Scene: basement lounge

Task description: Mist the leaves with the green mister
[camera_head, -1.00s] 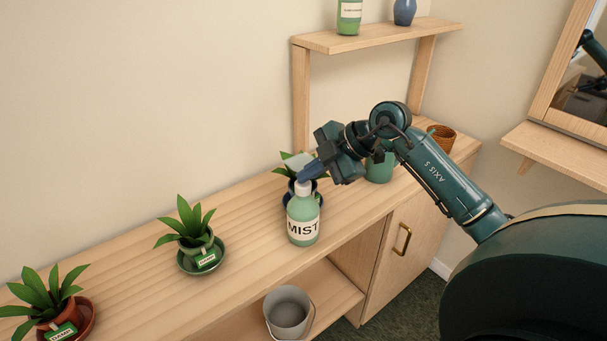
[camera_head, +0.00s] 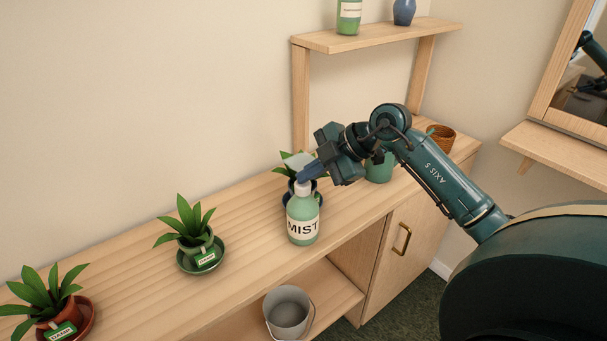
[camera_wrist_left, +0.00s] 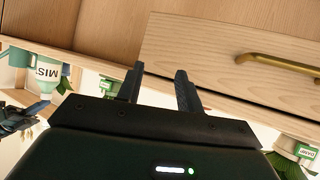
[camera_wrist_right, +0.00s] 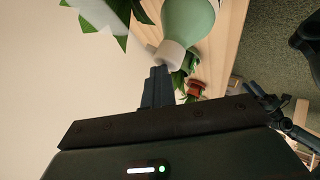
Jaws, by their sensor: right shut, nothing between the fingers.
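The green mister (camera_head: 303,222), a bottle with a white cap and a "MIST" label, stands upright on the wooden counter. My right gripper (camera_head: 301,177) is shut and empty, its fingertips at the white cap; I cannot tell if they touch. The right wrist view shows the shut fingers (camera_wrist_right: 160,72) beside the cap (camera_wrist_right: 172,53). A leafy plant (camera_head: 319,170) in a blue pot is partly hidden behind the mister and gripper. Leafy plants in a green pot (camera_head: 186,222) and a terracotta pot (camera_head: 45,297) stand to the left. My left gripper (camera_wrist_left: 159,70) is open and empty before a drawer front.
The wooden counter (camera_head: 130,255) is clear between the plants. A green container (camera_head: 379,168) and an orange-brown pot (camera_head: 441,138) stand to the right. A grey bucket (camera_head: 287,312) sits on the lower shelf. A raised shelf (camera_head: 375,37) holds a green bottle and blue vase.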

